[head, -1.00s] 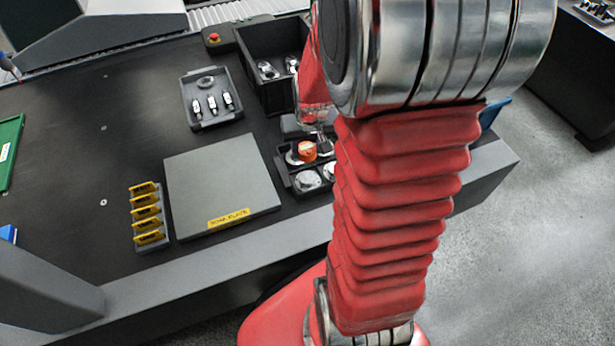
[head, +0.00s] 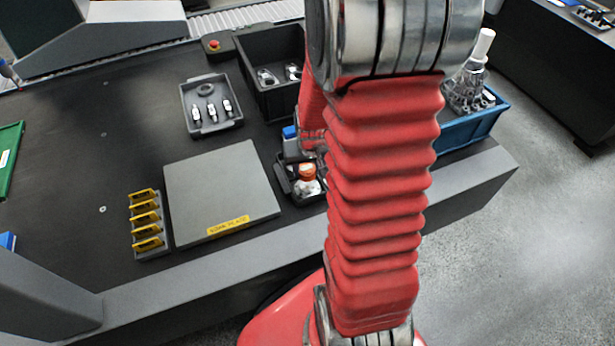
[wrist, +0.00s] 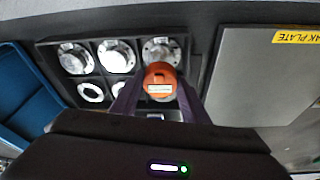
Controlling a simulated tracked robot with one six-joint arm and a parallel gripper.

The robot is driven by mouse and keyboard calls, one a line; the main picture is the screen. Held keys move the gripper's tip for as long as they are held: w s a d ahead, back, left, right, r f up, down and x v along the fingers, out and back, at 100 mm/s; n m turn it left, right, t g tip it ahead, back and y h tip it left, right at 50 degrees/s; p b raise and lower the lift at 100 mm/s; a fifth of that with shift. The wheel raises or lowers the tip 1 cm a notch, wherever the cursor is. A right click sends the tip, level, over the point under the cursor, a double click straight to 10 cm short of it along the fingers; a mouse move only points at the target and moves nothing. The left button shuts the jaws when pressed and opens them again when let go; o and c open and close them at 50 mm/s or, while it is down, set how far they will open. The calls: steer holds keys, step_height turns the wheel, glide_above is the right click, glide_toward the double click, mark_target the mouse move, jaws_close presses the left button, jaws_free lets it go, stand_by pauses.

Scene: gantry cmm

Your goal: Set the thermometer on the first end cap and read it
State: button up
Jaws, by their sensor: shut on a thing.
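An orange-topped thermometer with a pale label (wrist: 161,82) is between the fingers of my gripper (wrist: 160,90), which is shut on it. In the wrist view it overlaps the near edge of a silver end cap (wrist: 158,48), at the right of the tray's far row. I cannot tell whether it touches that cap. Other end caps (wrist: 116,55) (wrist: 74,58) sit in the dark compartment tray (wrist: 47,50). In the head view the thermometer (head: 307,171) shows over the tray (head: 284,184), with a silver cap (head: 309,187) in front; my arm hides part of the tray.
The grey work plate (head: 220,185) lies beside the tray. A yellow-slotted rack (head: 148,225), a shallow parts tray (head: 210,128) and a deep black bin (head: 282,100) stand nearby. A blue bin (head: 470,132) is on the other side. The table's left side is mostly clear.

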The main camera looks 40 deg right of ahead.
mark_target(307, 177)
steer(key=shift+f, duration=2.05)
steer(key=o, duration=0.8)
steer(key=shift+f, duration=0.1)
steer(key=shift+r, duration=0.2)
steer(key=v, duration=1.1)
steer(key=shift+r, duration=0.4)
steer(key=shift+s+a+r, duration=0.1)
